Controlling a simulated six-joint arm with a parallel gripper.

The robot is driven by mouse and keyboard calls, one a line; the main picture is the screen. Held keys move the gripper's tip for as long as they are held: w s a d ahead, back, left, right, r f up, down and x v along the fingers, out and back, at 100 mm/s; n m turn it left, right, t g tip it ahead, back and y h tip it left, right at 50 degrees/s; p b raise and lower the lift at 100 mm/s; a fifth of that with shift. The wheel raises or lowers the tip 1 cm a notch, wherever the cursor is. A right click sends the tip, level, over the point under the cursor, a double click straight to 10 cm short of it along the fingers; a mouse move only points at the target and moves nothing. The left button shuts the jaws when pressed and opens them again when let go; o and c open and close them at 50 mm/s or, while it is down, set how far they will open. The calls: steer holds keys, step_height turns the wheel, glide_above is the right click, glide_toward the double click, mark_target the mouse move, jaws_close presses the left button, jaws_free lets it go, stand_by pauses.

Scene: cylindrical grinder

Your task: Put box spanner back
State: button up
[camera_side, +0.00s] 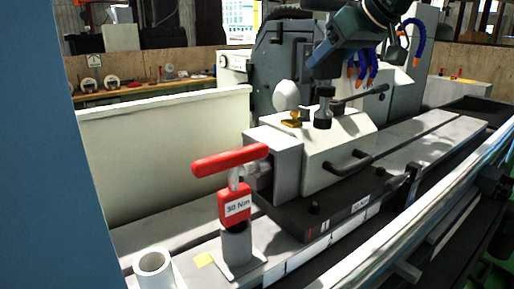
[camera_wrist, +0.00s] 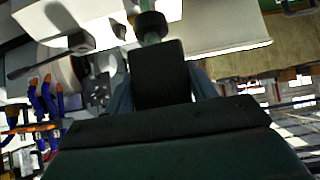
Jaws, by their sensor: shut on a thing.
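My gripper (camera_side: 319,76) points down above the light-grey machine block in the side view. It is shut on a slim upright tool with dark collars, which I take to be the box spanner (camera_side: 323,112). The tool's lower end is at the block's top; I cannot tell if it touches. In the wrist view my gripper (camera_wrist: 160,78) is a dark block, with the spanner's shaft and dark collar (camera_wrist: 152,24) beyond it. The grip itself is largely hidden.
A red T-handled tool marked 30 Nm (camera_side: 236,203) stands in a holder at front left. An open pale tube (camera_side: 153,263) stands beside it. The block (camera_side: 335,150) has black lever handles and a brass fitting (camera_side: 293,121). Blue hoses (camera_side: 413,35) hang behind.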

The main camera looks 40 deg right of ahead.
steer(key=w+a+r+n+y, duration=0.1)
steer(key=w+a, duration=0.2)
steer(key=a, duration=0.7)
steer(key=w+a+r+n+y, duration=0.1)
steer(key=w+a+n, duration=0.15)
steer(key=a, duration=0.65)
steer(key=s+a+f+n+y, duration=0.1)
steer(key=s+a, duration=0.1)
steer(key=a, duration=0.7)
steer(key=s+a+f+y, duration=0.1)
steer(key=s+a, duration=0.1)
steer(key=a, duration=0.8)
steer(key=shift+g, duration=0.4)
steer(key=shift+w+d+f, duration=0.15)
steer(key=shift+f, duration=1.15)
steer(key=shift+w+d+f, duration=0.1)
steer(key=shift+f, duration=1.3)
step_height(320, 180, down, 20)
steer(key=shift+f, duration=0.1)
